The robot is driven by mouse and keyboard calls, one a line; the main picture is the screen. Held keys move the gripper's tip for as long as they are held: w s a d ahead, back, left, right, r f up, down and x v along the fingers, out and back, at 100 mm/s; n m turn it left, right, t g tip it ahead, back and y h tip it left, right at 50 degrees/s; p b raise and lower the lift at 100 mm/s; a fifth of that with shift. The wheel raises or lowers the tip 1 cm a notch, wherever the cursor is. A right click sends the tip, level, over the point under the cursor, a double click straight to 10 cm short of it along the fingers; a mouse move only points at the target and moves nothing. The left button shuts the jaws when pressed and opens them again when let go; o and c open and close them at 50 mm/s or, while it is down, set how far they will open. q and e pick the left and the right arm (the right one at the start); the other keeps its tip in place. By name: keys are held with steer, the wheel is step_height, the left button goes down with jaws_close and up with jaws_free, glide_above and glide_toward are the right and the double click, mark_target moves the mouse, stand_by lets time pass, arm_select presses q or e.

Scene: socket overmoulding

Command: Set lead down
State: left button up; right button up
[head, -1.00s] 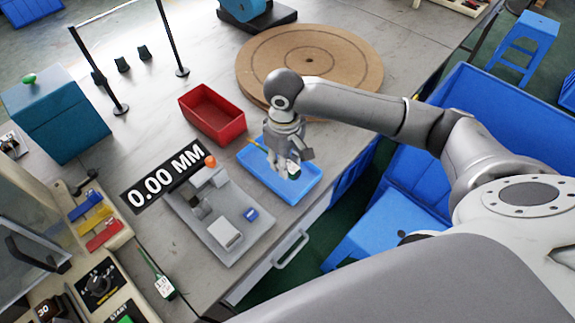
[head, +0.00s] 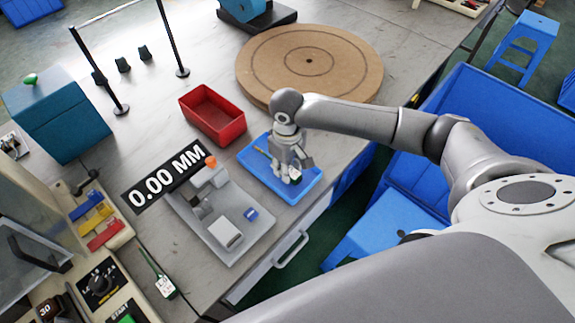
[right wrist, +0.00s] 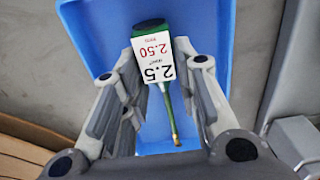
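The lead (right wrist: 174,115) is thin and green with a brass-coloured tip and a white tag reading 2.5 / 2.50. It is at the blue tray (right wrist: 215,20), apparently lying on its floor. In the head view its tagged end (head: 295,176) shows at my right gripper (head: 292,168), over the same tray (head: 309,192). In the right wrist view the fingers of my right gripper (right wrist: 163,65) stand apart on either side of the tag, with a gap at the right. My left gripper is not in view.
A grey fixture plate (head: 245,240) with small blocks stands close left of the tray. A red bin (head: 213,118) and a round wooden board (head: 345,75) stand behind. A similar tagged green lead (head: 163,286) lies at the lower left. Bare tabletop shows around the red bin.

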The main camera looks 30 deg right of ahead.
steer(key=o, duration=0.3)
step_height(320, 180, up, 12)
steer(key=shift+r, duration=0.15)
stand_by(0.4)
steer(key=shift+s, duration=0.1)
stand_by(0.4)
